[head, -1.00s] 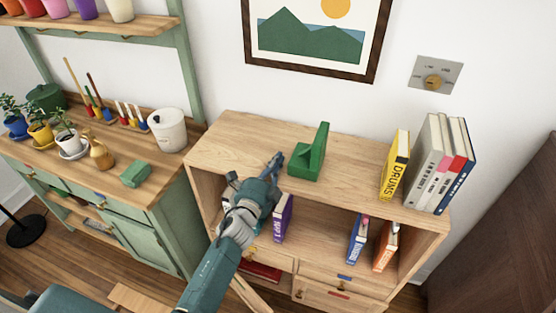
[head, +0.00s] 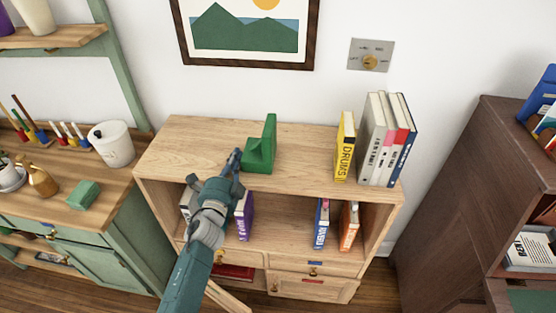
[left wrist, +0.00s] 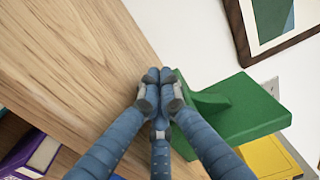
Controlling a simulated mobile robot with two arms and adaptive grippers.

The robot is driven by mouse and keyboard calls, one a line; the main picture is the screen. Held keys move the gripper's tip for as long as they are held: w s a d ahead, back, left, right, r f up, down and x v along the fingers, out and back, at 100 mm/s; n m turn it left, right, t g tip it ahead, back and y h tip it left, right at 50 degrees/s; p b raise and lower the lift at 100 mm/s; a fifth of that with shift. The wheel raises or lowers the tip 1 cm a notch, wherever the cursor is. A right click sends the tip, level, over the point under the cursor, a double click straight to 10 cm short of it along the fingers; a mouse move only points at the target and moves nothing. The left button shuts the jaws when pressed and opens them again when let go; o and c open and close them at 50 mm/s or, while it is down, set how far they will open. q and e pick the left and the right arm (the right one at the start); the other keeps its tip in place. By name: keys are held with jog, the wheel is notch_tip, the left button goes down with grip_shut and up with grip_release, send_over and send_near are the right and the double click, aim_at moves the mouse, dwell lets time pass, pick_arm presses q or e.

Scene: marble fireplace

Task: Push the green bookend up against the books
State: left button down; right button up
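The green bookend (head: 262,148) stands upright on the wooden bookcase top, with its tall plate on the right and its low foot toward the left. It also shows in the left wrist view (left wrist: 245,112). The books stand to its right across a bare gap: a yellow book (head: 345,150) nearest, then several grey, red and blue ones (head: 373,140). My left gripper (head: 237,154) is at the bookend's left side, fingers together and empty. In the left wrist view its fingertips (left wrist: 160,77) are right beside the bookend; I cannot tell whether they touch. My right gripper is out of view.
The bookcase top (head: 190,145) is clear left of the bookend and between bookend and books. Books stand on the shelf below. A green cabinet with a white canister (head: 112,145) and a green block (head: 84,194) is at left, a dark bookcase (head: 450,180) at right.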

aim_at(275, 167)
pick_arm(q)
jog(key=shift+s+d+f+b, duration=0.1)
jog(key=shift+d+b, duration=0.95)
jog(key=shift+d, duration=2.25)
jog(key=shift+s+d+b, duration=0.1)
jog(key=shift+d+b, duration=0.8)
jog(key=shift+d, duration=1.25)
jog(key=shift+s+d+f+b, duration=0.15)
jog(key=shift+d+b, duration=0.3)
jog(key=shift+d, duration=0.35)
jog(key=shift+a, duration=0.3)
jog(key=shift+a+p, duration=0.75)
jog(key=shift+a, duration=0.65)
